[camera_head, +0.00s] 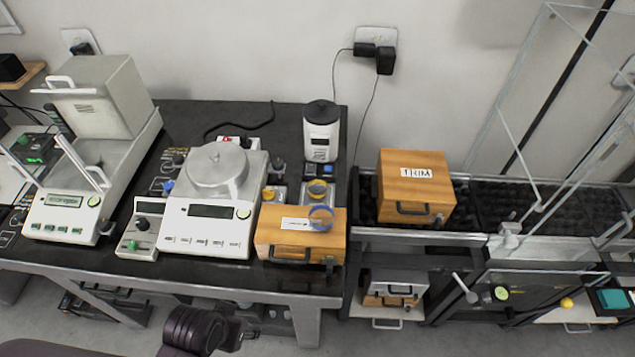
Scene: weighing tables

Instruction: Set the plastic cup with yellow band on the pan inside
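The middle balance has an open round metal pan (216,168). My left gripper (252,335) is low in front of the table, away from the cups; its fingers are too small to judge. My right gripper is not in view.
The front wooden box (300,235) sits at the black table's front right. A white canister (321,132) stands behind the cups. Another wooden box (412,186) stands on the right bench, beside a large glass enclosure (550,130). Clear tabletop (205,112) lies behind the middle balance.

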